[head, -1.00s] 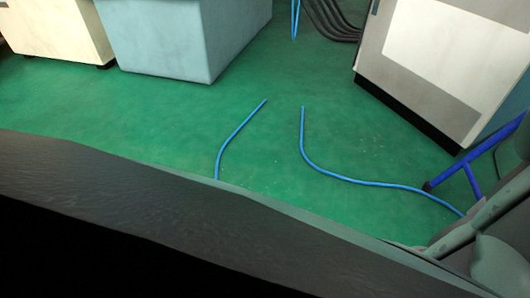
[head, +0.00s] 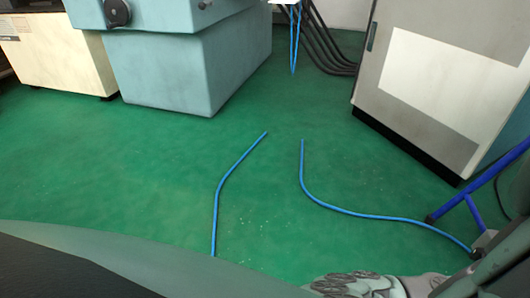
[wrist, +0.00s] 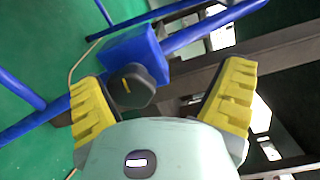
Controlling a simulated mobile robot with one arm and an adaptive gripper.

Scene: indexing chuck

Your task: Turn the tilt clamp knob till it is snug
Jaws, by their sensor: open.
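In the wrist view a black knob (wrist: 133,87) with a short yellow mark sits against a blue block (wrist: 134,55) on a blue tube frame. It fits the tilt clamp knob, though no label shows. My gripper (wrist: 163,80) is open, with its yellow ridged fingers apart. The knob shows between the fingers, nearer the left one, and neither finger visibly touches it. How far the knob lies beyond the fingertips is hard to tell. The head view does not show this knob clearly.
Blue tubes (wrist: 210,28) cross behind the block, with dark beams at right. In the head view, a blue-grey machine (head: 190,65) and a grey cabinet (head: 425,85) stand at the back. Blue hoses (head: 345,209) lie on the green floor, which is otherwise mostly open.

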